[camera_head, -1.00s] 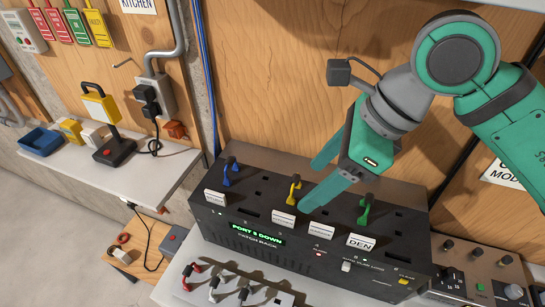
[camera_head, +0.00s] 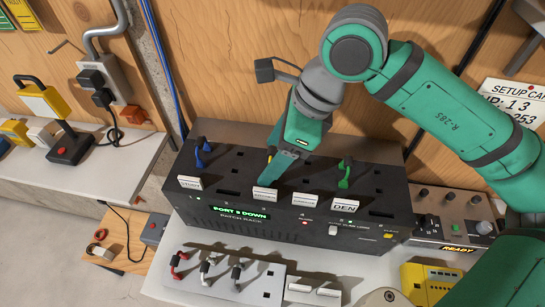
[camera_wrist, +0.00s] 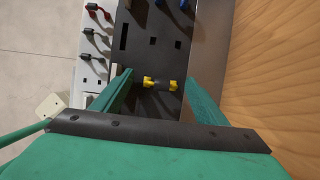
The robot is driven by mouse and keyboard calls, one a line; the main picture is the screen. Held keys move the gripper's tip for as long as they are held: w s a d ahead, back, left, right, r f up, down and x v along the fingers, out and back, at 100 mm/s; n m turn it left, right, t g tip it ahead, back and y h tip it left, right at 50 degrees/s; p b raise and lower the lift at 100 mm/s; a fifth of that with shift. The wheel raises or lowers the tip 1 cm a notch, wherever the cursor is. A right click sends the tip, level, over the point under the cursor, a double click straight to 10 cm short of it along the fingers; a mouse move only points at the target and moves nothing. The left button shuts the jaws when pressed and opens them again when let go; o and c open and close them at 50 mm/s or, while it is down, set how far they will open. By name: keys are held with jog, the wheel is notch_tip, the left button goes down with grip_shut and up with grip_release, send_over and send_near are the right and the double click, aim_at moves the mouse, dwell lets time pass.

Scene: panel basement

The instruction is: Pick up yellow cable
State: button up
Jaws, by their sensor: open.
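The patch rack (camera_head: 225,215) is a black box on the bench, with a lit "PORT 5 DOWN" display. The yellow cable (camera_wrist: 149,82) stands on its top and shows in the wrist view between my two fingers. In the head view my gripper hides almost all of it. My gripper (camera_head: 273,172) is open, with its fingers reaching down to the rack top behind the "KITCHEN" label. In the wrist view my gripper (camera_wrist: 158,88) has one finger on each side of the cable, with visible gaps. I cannot tell the exact finger height.
A blue cable (camera_head: 203,152) stands on the rack to the left and a green cable (camera_head: 345,172) to the right. White label tags line the rack's front edge. A grey holder (camera_head: 225,283) with red, white and black cables lies in front. A wooden wall rises behind.

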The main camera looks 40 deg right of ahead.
jog(key=shift+f, duration=0.1)
jog(key=shift+c, duration=0.4)
jog(key=shift+d, duration=0.1)
jog(key=c, duration=1.1)
jog(key=shift+o, duration=0.2)
jog(key=shift+w, duration=0.1)
